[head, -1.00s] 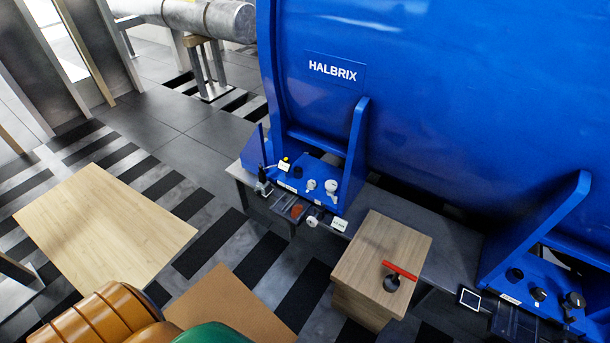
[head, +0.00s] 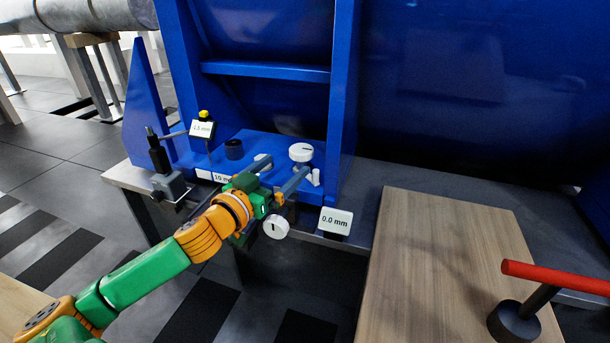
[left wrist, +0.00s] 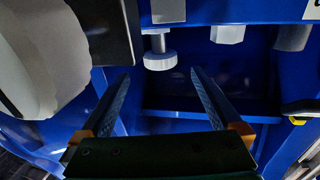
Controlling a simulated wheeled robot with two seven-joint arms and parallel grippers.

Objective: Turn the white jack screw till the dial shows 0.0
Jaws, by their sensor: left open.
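One white knob (head: 300,152) with a dark mark stands on the blue motor foot. Another white knob (head: 276,226) faces out at the front, below my gripper. I cannot tell which is the jack screw. One display (head: 336,221) reads 0.0 mm. The dial (head: 202,129) with a yellow top appears to read 0.5 mm. My left gripper (head: 286,168) is open, its fingers reaching over the foot, short of the upper knob. In the left wrist view, a small white round part (left wrist: 160,61) lies beyond the open, empty fingers (left wrist: 155,80). My right gripper is not in view.
A dark post clamp (head: 158,150) stands left of the foot. Blue motor plates rise behind the knobs. A large pale round part (left wrist: 40,60) is close in the left wrist view.

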